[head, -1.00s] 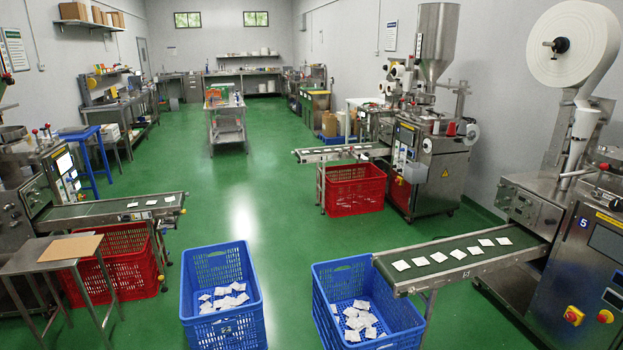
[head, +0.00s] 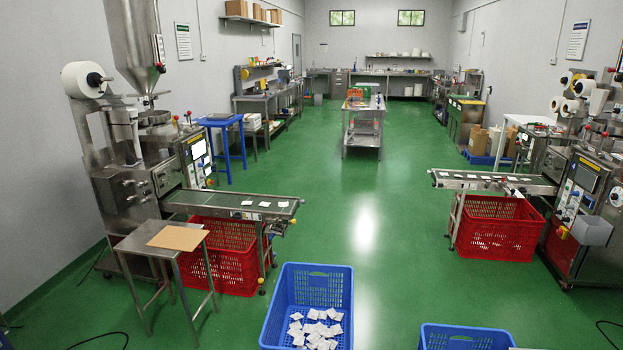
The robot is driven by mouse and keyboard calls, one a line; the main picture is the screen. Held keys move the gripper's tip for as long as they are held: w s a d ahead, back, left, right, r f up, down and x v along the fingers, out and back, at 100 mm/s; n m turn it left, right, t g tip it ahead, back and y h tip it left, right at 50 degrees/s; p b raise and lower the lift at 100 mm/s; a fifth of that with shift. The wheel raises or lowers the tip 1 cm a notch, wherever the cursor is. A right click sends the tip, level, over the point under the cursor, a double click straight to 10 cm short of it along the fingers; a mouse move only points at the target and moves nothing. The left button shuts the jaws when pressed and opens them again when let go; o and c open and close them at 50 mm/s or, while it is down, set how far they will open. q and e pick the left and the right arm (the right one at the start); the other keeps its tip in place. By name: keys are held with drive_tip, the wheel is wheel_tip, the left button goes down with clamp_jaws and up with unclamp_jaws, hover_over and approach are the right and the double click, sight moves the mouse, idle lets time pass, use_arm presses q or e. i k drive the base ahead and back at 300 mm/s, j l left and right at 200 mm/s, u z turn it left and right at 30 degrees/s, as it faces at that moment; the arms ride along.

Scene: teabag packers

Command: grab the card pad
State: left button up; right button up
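A flat tan rectangular board, which looks like the card pad (head: 178,237), lies on top of a small steel side table (head: 148,245) at the left. The table stands in front of the left packing machine. Nothing lies on the pad. Neither of my grippers shows in the head view, so I cannot see their state.
A red crate (head: 222,270) stands behind the table, under a conveyor (head: 232,206) carrying teabags. A blue crate (head: 308,280) with teabags stands on the floor to the right, and another blue crate (head: 466,337) is at the bottom edge. Green floor (head: 365,265) is clear in the middle.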

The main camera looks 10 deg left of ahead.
sight(173, 238)
drive_tip(key=i+j+u, duration=0.2)
drive_tip(key=u, duration=0.25)
drive_tip(key=i+j+u, duration=0.1)
drive_tip(key=i+u, duration=0.75)
drive_tip(key=i+l+u, duration=0.1)
drive_tip(key=i+u, duration=0.15)
drive_tip(key=u, duration=0.15)
drive_tip(key=i, duration=0.6)
drive_tip(key=i+j, duration=0.15)
drive_tip(key=i, duration=0.5)
drive_tip(key=i+z, duration=0.7)
drive_tip(key=i+j+z, duration=0.15)
drive_tip(key=i+z, duration=0.2)
